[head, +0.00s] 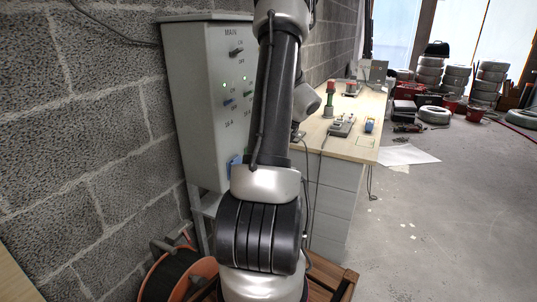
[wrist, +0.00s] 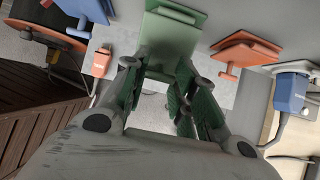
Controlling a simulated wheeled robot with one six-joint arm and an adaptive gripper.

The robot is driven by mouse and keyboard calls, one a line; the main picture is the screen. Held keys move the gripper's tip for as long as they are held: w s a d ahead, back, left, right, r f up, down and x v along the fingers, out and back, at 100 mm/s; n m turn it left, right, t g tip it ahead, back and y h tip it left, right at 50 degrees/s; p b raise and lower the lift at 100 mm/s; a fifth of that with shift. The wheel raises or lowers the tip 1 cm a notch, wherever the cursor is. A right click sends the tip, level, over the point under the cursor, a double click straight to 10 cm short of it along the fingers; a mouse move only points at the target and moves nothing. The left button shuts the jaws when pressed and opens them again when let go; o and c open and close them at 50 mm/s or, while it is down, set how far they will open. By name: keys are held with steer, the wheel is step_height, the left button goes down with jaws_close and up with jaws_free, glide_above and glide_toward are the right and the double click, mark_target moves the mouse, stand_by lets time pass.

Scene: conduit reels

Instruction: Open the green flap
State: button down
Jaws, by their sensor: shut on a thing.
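The green flap (wrist: 172,32) is at the top middle of the wrist view, on the grey face of a cabinet. My gripper (wrist: 160,72) comes up from below with its green-padded fingers at the flap's lower part, shut on it. The fingers hide the exact contact, and how far the flap stands open cannot be told. In the head view my arm covers the gripper and the flap.
An orange flap (wrist: 245,52) and a blue plug (wrist: 291,92) with a cable are to the right of the green flap. The grey MAIN cabinet (head: 193,105) stands against the block wall. A cable reel (head: 178,275) and a workbench (head: 350,145) flank my arm.

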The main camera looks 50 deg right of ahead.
steer(key=shift+w+r+g+h, duration=0.2)
steer(key=shift+r+g, duration=0.5)
steer(key=shift+g, duration=0.35)
steer(key=shift+w+r+g+h, duration=0.2)
steer(key=shift+r+g, duration=0.5)
steer(key=shift+g, duration=0.35)
steer(key=c, duration=1.1)
jaws_free()
